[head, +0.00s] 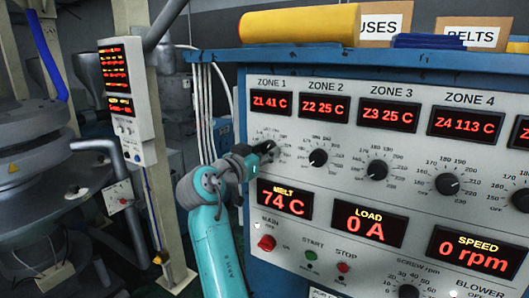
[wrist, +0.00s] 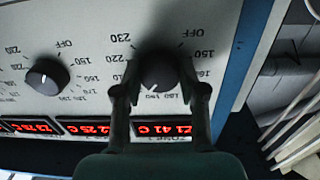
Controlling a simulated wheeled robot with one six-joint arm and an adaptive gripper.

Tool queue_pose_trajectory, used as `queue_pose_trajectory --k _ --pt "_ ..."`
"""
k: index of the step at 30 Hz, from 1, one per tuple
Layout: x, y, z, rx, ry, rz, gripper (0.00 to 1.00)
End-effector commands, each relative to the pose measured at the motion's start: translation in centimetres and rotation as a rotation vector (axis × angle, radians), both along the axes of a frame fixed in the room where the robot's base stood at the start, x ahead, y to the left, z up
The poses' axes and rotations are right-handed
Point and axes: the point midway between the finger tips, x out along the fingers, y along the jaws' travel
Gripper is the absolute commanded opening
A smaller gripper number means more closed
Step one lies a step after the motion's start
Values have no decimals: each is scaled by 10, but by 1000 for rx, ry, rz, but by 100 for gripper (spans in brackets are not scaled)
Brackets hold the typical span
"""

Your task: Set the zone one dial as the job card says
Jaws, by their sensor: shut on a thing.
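The zone one dial (wrist: 160,72) is a dark round knob on the pale panel. In the wrist view, which shows the panel upside down, my gripper (wrist: 160,88) has a finger on each side of it and is shut on it. The dial's white mark points near 190 on its printed scale. In the head view my gripper (head: 266,149) is at the panel and hides most of this dial. The zone one display (head: 271,102) reads Z1 41 C. I cannot make out the job card.
The zone two dial (head: 318,157) is close on the right, with the zone three dial (head: 377,170) and zone four dial (head: 447,184) beyond. The melt display (head: 285,201), reading 74 C, is below. A control box (head: 128,100) stands at the left.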

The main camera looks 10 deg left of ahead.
Motion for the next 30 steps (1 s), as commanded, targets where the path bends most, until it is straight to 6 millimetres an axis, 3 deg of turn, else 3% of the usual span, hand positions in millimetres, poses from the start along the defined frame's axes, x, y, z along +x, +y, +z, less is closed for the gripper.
queue_pose_trajectory --k 10,26,27,29,30 --pt "0 1 -3 127 -39 -2 6" --pt "0 1 -3 147 -47 -1 6" --pt "0 1 -3 147 -47 -1 48" --pt "0 1 -3 147 -48 -1 63" --pt "0 1 -3 148 -48 -1 66"
